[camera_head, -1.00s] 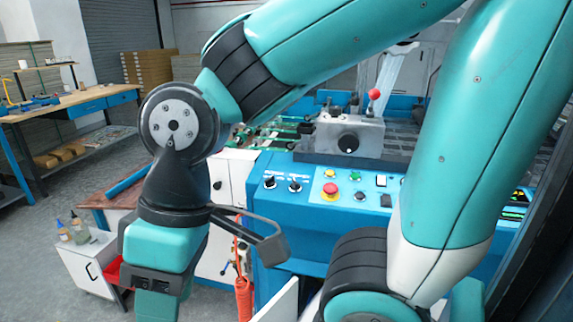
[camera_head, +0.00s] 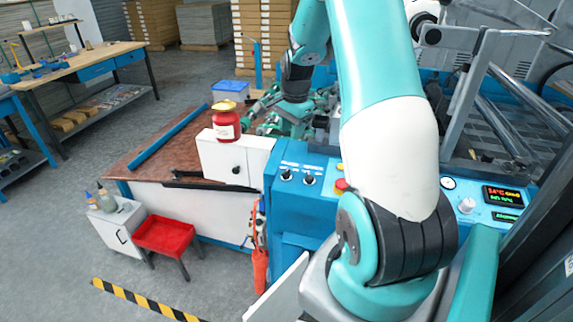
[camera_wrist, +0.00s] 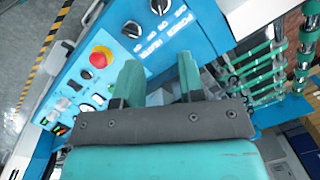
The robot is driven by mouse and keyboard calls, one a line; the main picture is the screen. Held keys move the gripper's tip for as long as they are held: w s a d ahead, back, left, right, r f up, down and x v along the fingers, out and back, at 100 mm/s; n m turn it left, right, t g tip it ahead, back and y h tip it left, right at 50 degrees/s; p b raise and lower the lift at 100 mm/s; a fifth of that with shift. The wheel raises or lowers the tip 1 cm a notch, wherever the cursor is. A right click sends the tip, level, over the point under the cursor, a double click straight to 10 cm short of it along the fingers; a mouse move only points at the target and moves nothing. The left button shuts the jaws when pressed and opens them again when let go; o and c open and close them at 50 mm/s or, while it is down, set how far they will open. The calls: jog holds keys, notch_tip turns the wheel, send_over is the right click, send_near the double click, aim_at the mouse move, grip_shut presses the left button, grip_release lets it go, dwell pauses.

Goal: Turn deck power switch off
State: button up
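Two black rotary switches sit side by side on the blue control panel (camera_head: 300,212): a left one (camera_head: 286,175) and a right one (camera_head: 310,180). Their labels are too small to read in the head view. In the wrist view one black switch (camera_wrist: 131,29) and another at the top edge (camera_wrist: 160,5) show beside white lettering that includes "POWER". I cannot tell which is the deck switch. My gripper (camera_wrist: 158,72) is open with nothing between its teal fingers, over the panel's edge and apart from both switches. Its fingertips cannot be made out in the head view.
A red emergency button (camera_wrist: 100,57) lies left of my fingers in the wrist view. Teal-sleeved rollers (camera_wrist: 255,60) lie right. A red jar (camera_head: 226,122) stands on the white cabinet (camera_head: 236,160) left of the panel. My arm hides part of the panel.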

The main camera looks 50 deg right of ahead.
aim_at(286, 171)
jog(key=f+p, duration=0.1)
jog(key=f, duration=0.4)
jog(key=w+f+p, duration=0.1)
jog(key=f, duration=0.4)
jog(key=f+p, duration=0.1)
jog(key=f, duration=0.4)
jog(key=shift+w+p, duration=0.35)
jog(key=c, duration=0.6)
jog(key=shift+c, duration=0.2)
jog(key=shift+n, duration=0.3)
jog(key=shift+w+f+n+b, duration=0.1)
jog(key=shift+n+b, duration=0.8)
jog(key=n+g+b, duration=0.1)
jog(key=n+b, duration=0.1)
jog(key=n, duration=0.1)
jog(key=shift+n, duration=0.3)
jog(key=n+g+b, duration=0.1)
jog(key=n, duration=0.4)
jog(key=shift+w+n+h+b, duration=0.1)
jog(key=shift+n+h+b, duration=0.2)
jog(key=shift+h+b, duration=0.1)
jog(key=shift+a, duration=0.1)
